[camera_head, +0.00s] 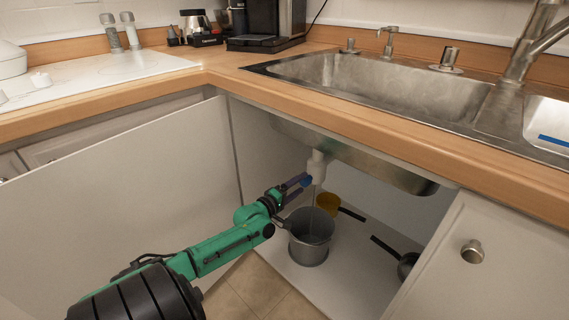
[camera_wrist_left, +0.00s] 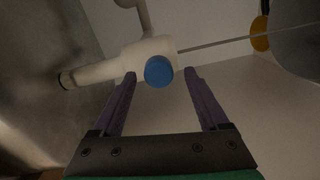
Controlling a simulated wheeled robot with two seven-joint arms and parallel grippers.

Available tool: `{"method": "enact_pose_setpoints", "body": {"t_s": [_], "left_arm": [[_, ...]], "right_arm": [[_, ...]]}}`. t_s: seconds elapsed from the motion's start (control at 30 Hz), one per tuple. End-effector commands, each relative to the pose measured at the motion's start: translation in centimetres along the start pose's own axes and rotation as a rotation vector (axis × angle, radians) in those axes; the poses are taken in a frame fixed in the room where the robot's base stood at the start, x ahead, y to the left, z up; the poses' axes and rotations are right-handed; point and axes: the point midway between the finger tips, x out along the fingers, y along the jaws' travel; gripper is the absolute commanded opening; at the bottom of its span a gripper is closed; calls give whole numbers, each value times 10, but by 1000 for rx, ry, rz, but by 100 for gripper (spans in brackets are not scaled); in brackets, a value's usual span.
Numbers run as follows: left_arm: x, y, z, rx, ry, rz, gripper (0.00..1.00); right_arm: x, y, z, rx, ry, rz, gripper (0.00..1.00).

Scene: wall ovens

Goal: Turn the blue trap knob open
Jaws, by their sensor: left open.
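The blue trap knob (camera_head: 308,181) sits low on the white drain trap (camera_head: 317,164) under the sink. In the left wrist view the round knob (camera_wrist_left: 159,71) faces the camera on the white pipe (camera_wrist_left: 110,66). My left gripper (camera_head: 298,183) is open, with its dark purple fingers reaching to the trap. In the wrist view the fingertips (camera_wrist_left: 159,74) stand on either side of the knob, with a gap on each side; whether they reach past its face is unclear. A thin stream runs down from the trap into a grey pot (camera_head: 311,250). My right gripper is not visible.
A yellow pan (camera_head: 328,202) with a dark handle and a black pan (camera_head: 407,265) lie on the cabinet floor (camera_head: 350,278). The open cabinet door (camera_head: 120,190) is left, and another door (camera_head: 480,250) is right. The steel sink (camera_head: 390,95) and wooden counter are above.

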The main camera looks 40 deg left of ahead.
Motion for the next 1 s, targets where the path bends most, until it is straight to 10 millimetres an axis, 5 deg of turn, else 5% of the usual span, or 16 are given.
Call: {"method": "enact_pose_setpoints", "body": {"t_s": [0.1,0.5,1.0], "left_arm": [[-25,3,0,1,-1,-6,77],[-123,3,0,0,0,-3,77],[-132,1,0,1,0,1,77]], "right_arm": [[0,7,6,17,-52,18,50],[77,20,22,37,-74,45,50],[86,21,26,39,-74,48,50]]}}
